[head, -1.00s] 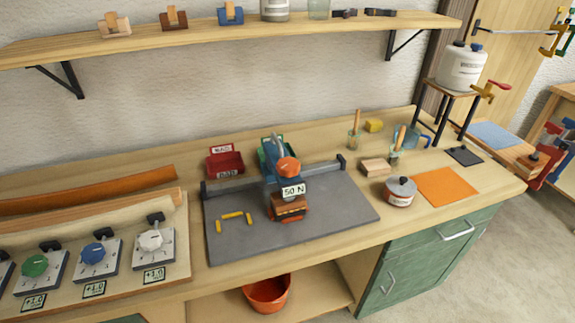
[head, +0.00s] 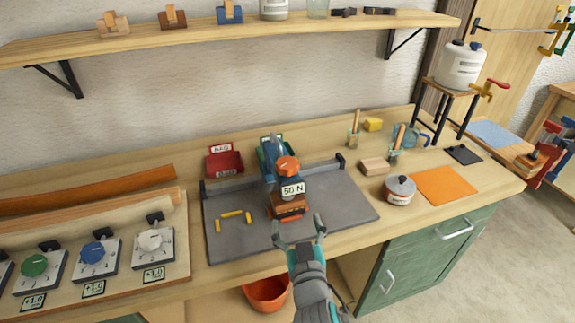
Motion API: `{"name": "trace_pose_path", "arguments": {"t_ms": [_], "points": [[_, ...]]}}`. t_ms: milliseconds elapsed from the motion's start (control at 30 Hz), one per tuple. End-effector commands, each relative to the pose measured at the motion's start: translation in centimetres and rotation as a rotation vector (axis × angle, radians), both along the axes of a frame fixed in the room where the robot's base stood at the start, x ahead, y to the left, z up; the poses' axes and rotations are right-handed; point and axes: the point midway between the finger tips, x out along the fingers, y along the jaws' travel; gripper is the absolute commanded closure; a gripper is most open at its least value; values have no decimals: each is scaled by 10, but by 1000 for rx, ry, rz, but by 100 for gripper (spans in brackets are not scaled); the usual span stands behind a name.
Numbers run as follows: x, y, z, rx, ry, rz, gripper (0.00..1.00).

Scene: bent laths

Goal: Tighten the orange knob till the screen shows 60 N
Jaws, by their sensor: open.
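The orange knob (head: 288,164) sits on top of a blue clamp (head: 268,160) standing on the grey plate (head: 233,251). The screen (head: 293,189) below the knob reads 50 N. Under the screen, a brown layered block (head: 288,206) sits in the clamp. My gripper (head: 299,227) is open and empty. It shows in front of the block, near the plate's front edge, and appears below the knob in the picture. The clamp's lower part is partly hidden behind the screen and block.
A red bin (head: 224,163) stands behind the plate. Yellow pieces (head: 234,214) lie on its left part. A lidded pot (head: 399,190) and an orange mat (head: 444,187) are to the right. Dials (head: 97,255) line the left bench. A shelf (head: 230,31) runs above.

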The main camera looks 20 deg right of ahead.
Motion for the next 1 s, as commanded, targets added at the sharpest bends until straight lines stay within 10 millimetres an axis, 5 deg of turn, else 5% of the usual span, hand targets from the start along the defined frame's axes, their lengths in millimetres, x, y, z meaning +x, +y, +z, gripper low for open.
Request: {"name": "trace_pose_path", "arguments": {"t_ms": [100,300,567,1000], "points": [[22,2,31,21,-33,-37,16],[39,3,56,45,-56,-75,16],[57,-3,59,49,-59,-84,16],[127,-20,59,48,-58,-83,16]]}}
